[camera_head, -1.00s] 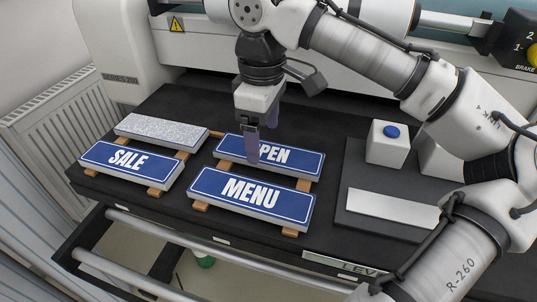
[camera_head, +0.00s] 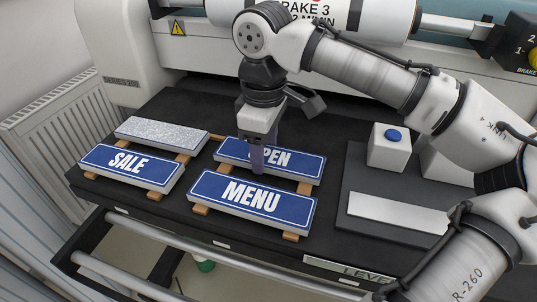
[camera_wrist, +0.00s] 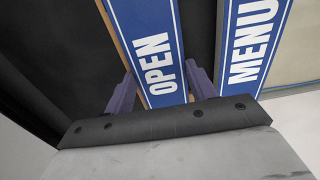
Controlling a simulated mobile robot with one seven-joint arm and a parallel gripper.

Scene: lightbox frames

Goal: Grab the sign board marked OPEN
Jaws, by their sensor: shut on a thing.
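The blue sign board marked OPEN (camera_head: 303,164) lies in the back row of the wooden rails, behind the MENU board. It also shows in the wrist view (camera_wrist: 145,22), with its lettering between the fingers. My gripper (camera_head: 265,152) points down at the middle of this board and hides its first letter. In the wrist view my gripper (camera_wrist: 161,90) has one purple finger along each long edge. It is shut on the OPEN board across its width. The board still appears level with the rails.
The MENU board (camera_head: 225,198) lies close in front. The SALE board (camera_head: 110,172) and a speckled grey board (camera_head: 150,131) lie to the left. A white block with a blue button (camera_head: 388,150) and a pale strip (camera_head: 390,211) are on the right.

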